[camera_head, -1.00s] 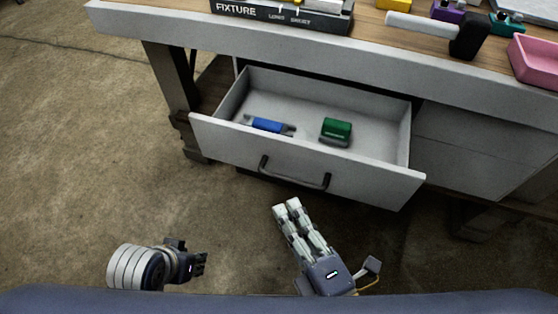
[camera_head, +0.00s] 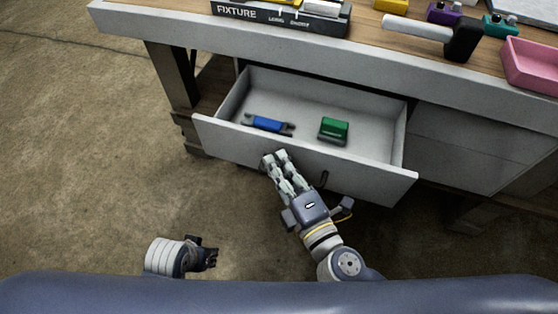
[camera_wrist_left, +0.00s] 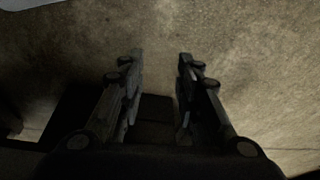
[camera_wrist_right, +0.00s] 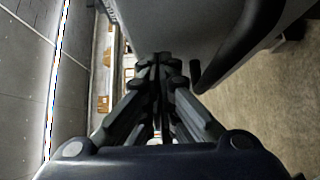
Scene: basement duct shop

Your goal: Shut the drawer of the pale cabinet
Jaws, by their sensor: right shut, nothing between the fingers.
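The pale cabinet's drawer (camera_head: 350,178) stands pulled out under the workbench, with a dark bar handle (camera_head: 324,180) on its front. In it lie a blue tool (camera_head: 267,124) and a green block-like item (camera_head: 334,129). My right gripper (camera_head: 275,158) is shut and empty, its fingertips at the drawer front, over the left part of the handle. The right wrist view shows its closed fingers (camera_wrist_right: 160,62) close to the pale panel and the dark handle (camera_wrist_right: 255,40). I cannot tell if they touch. My left gripper (camera_head: 210,258) is low over the floor; its fingers are apart and empty in the left wrist view (camera_wrist_left: 160,58).
On the bench top (camera_head: 375,30) are a fixture box (camera_head: 275,20), a white-handled mallet (camera_head: 440,33), a pink bin (camera_head: 532,65) and small coloured items. A bench leg (camera_head: 175,80) stands left of the drawer. The floor (camera_head: 90,160) at left is clear.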

